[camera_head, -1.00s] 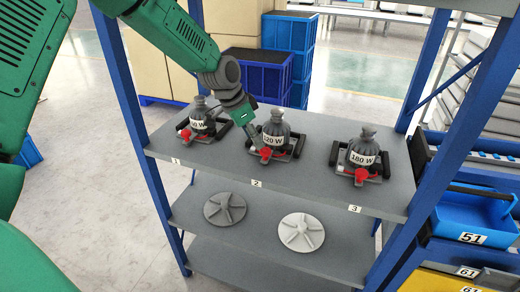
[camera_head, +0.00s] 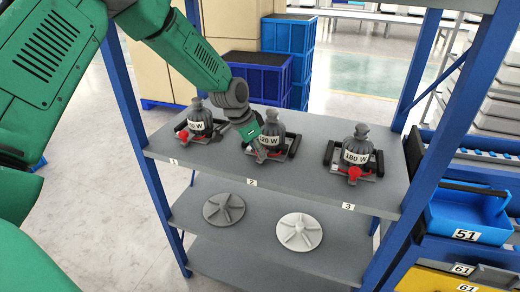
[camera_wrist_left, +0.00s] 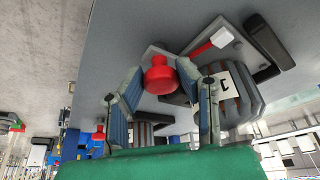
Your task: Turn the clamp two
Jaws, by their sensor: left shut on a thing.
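Clamp two holds a dark grey 120 W bottle-shaped unit (camera_head: 269,127) at the middle of the upper shelf, behind the number 2 label. My left gripper (camera_head: 261,156) reaches down to the front of this clamp and partly hides its red parts. In the left wrist view, a red knob (camera_wrist_left: 160,76) sits between the two fingers of my left gripper (camera_wrist_left: 160,82), which is shut on it. My right gripper is not in view.
A similar unit stands in clamp one (camera_head: 198,120) to the left, close to my wrist, and a 180 W unit (camera_head: 357,147) stands in clamp three to the right. Blue rack posts (camera_head: 128,115) flank the shelf. Two impeller discs lie on the lower shelf (camera_head: 262,226).

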